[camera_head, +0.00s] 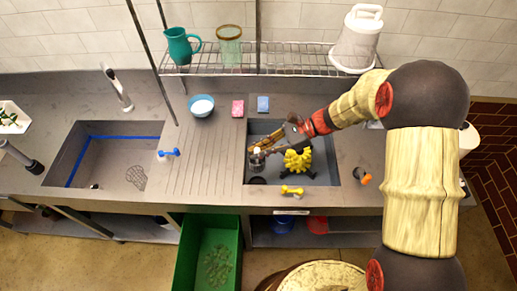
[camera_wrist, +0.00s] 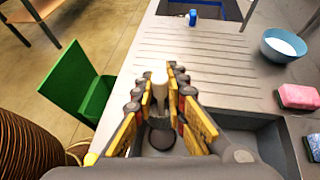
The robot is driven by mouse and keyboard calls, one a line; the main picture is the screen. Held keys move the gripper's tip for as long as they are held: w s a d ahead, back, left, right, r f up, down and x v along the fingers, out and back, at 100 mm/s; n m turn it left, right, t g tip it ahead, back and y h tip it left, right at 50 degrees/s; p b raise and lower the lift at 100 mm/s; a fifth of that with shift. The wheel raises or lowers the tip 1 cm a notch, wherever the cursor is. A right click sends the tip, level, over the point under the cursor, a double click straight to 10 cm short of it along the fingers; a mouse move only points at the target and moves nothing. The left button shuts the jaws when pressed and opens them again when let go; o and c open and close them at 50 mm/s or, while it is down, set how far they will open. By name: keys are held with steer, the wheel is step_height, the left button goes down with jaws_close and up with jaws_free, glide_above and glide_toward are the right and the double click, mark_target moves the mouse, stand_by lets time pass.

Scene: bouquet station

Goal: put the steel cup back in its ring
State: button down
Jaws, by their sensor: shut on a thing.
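The steel cup (camera_head: 258,163) is a small grey metal cup over the left part of the right-hand basin (camera_head: 320,180). My gripper (camera_head: 257,149) is shut on it from above. In the wrist view the cup (camera_wrist: 159,92) shows pale between the yellow and dark fingers, which partly hide it. A dark round shape (camera_head: 257,180) lies just in front of and below the cup; it also shows in the wrist view (camera_wrist: 162,138). I cannot tell whether it is the ring or a drain. The cup appears apart from it.
A yellow spiky thing (camera_head: 297,160) stands in the basin close right of the cup. A yellow tap-like piece (camera_head: 292,190) sits at the front edge. A blue bowl (camera_head: 201,106), pink sponge (camera_head: 238,107) and blue sponge (camera_head: 263,103) lie behind. The ribbed drainboard (camera_head: 205,150) is clear.

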steer(key=shift+f+b, duration=4.6)
steer(key=shift+f, duration=1.75)
steer(key=shift+f, duration=1.35)
steer(key=c, duration=1.8)
jaws_free()
steer(key=shift+c, duration=0.2)
steer(key=shift+o, duration=0.6)
steer(key=shift+d+r, duration=0.1)
steer(key=shift+d, duration=0.05)
steer(key=v, duration=1.1)
steer(key=shift+d, duration=0.35)
